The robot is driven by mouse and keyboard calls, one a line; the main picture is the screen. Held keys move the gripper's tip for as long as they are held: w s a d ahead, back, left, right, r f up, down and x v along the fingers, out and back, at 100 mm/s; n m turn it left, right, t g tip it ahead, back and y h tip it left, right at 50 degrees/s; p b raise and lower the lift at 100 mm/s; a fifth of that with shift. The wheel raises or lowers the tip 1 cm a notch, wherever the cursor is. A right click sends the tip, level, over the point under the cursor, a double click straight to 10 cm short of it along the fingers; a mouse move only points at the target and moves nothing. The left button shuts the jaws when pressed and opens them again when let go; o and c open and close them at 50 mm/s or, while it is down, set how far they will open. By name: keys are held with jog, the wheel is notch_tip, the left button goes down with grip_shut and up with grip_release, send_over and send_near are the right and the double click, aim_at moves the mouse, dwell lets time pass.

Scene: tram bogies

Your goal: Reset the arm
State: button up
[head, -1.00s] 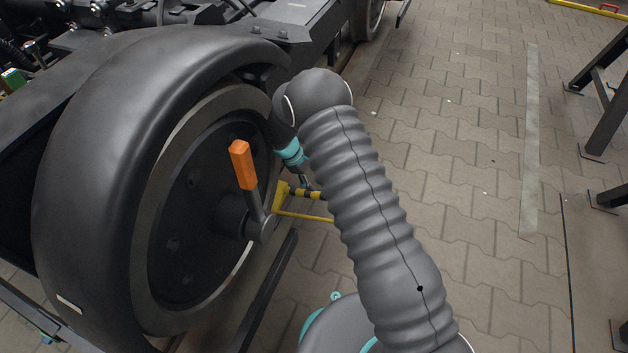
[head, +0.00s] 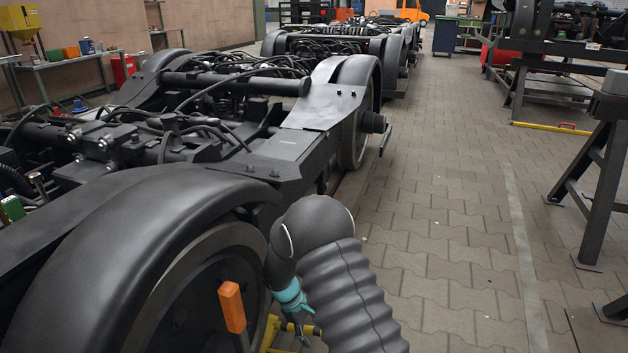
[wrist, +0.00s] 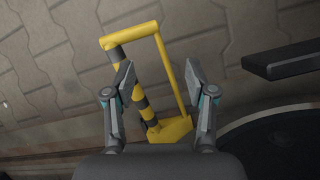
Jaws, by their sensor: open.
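My gripper (wrist: 160,88) is open in the wrist view, its two fingers spread with nothing between them. Beyond the fingers a yellow frame with a black-striped bar (wrist: 165,45) shows on the paving. In the head view my gripper (head: 303,333) is small and partly cut off at the bottom, hanging at the end of my bent arm, right of the orange-handled lever (head: 232,306). The arm hides part of the floor.
A row of dark bogies (head: 270,150) runs away on the left. Dark trestle stands (head: 595,170) are at the right. A paved aisle (head: 440,200) between them is clear. A workbench (head: 75,62) stands by the left wall.

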jog(key=s+d+r+m+t+y+p, duration=0.1)
jog(key=s+d+r, duration=0.4)
jog(key=r, duration=0.9)
jog(key=s+d+r+m+t+y+p, duration=0.1)
jog(key=s+d+r+m, duration=0.5)
jog(key=s+r, duration=0.6)
jog(key=s+d+r+m+t+y+p, duration=0.1)
jog(key=s+d+r+t, duration=0.4)
jog(key=r, duration=1.2)
jog(key=s+m+y, duration=0.1)
jog(key=s+m, duration=0.1)
jog(key=s, duration=0.1)
jog(key=shift+s+d+r+m+y+p, duration=0.3)
jog(key=shift+s+r+p, duration=0.05)
jog(key=shift+s, duration=0.05)
